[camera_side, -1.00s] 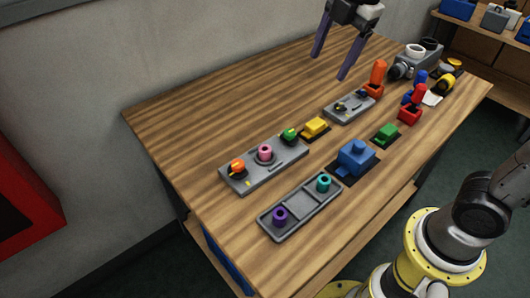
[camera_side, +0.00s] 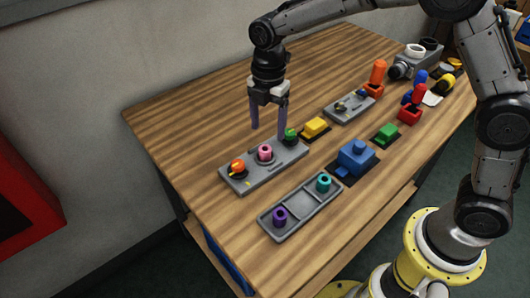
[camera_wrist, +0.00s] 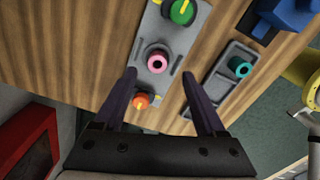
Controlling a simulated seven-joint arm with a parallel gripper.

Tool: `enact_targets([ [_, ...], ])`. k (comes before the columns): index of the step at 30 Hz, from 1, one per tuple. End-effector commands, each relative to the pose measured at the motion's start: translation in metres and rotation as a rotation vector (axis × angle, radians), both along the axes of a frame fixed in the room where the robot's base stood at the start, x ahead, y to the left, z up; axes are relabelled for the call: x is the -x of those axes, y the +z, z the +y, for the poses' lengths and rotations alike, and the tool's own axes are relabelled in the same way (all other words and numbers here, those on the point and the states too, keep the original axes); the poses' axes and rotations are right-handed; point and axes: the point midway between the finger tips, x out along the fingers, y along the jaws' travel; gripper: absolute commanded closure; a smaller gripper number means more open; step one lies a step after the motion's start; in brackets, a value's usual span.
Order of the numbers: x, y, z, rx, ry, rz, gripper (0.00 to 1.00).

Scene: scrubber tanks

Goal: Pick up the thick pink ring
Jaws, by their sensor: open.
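The thick pink ring (camera_side: 265,152) sits in the middle of a grey panel, between an orange knob and a green knob. In the wrist view the pink ring (camera_wrist: 158,61) lies ahead of the fingertips, roughly midway between them, with a dark hole in its centre. My gripper (camera_side: 269,130) is open and empty, with its purple fingers pointing down above the panel near the ring. In the wrist view the open fingers (camera_wrist: 159,75) show nothing between their tips but the panel.
The grey panel (camera_side: 285,169) also carries an orange knob (camera_side: 237,167) and a green knob (camera_side: 291,134). A grey tray (camera_side: 301,206) in front holds a purple ring (camera_side: 280,216) and a teal ring (camera_side: 323,183). A blue block (camera_side: 356,157) stands to the right. The table's left part is clear.

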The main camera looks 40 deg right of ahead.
Motion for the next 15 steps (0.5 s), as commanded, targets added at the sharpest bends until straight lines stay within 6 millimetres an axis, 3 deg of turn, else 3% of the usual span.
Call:
enact_targets([
  [8, 0.0, -0.021, 0.002, 0.001, 0.0, 0.003, 0.27],
  [15, -0.001, -0.054, 0.007, 0.001, 0.0, 0.004, 0.27],
])
